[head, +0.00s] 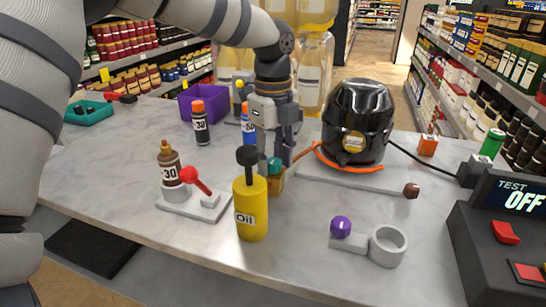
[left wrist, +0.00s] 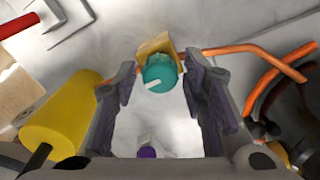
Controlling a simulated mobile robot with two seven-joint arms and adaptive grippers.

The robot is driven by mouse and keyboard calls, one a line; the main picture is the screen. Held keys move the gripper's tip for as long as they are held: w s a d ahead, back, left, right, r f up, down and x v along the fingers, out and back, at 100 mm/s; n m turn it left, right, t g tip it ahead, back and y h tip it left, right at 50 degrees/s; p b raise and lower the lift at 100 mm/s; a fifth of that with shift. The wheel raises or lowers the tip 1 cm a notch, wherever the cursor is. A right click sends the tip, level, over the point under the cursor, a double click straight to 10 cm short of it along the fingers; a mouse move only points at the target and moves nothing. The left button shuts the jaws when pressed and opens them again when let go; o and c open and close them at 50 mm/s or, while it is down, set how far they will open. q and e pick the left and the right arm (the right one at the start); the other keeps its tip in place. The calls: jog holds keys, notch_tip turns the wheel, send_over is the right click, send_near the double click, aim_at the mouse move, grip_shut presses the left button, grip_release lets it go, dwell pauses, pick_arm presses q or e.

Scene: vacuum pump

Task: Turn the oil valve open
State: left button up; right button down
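The oil valve is a small brass body with a teal knob (head: 274,167), right behind the yellow oil bottle (head: 250,210). In the left wrist view the teal knob (left wrist: 160,75) shows a short white mark, and the brass body (left wrist: 154,45) lies behind it. My left gripper (head: 285,160) points down at the valve, with its fingers partly hiding the area behind. In the left wrist view the left gripper's fingers (left wrist: 158,88) are apart on either side of the knob, with visible gaps. My right gripper is not in view.
An orange hose (left wrist: 235,50) runs from the valve toward the black pump (head: 357,125). The yellow bottle stands close to the left gripper. A brown bottle with a red lever (head: 196,181), a purple knob (head: 341,226) and a test panel (head: 505,235) are on the table.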

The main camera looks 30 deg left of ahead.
pick_arm(q)
grip_shut()
jog(key=shift+n, duration=0.3)
jog(key=n, duration=1.1)
jog(key=shift+n, duration=0.3)
jog(key=n, duration=0.5)
jog(key=shift+n, duration=0.3)
jog(key=shift+o, duration=2.1)
grip_release()
jog(key=shift+r, duration=0.1)
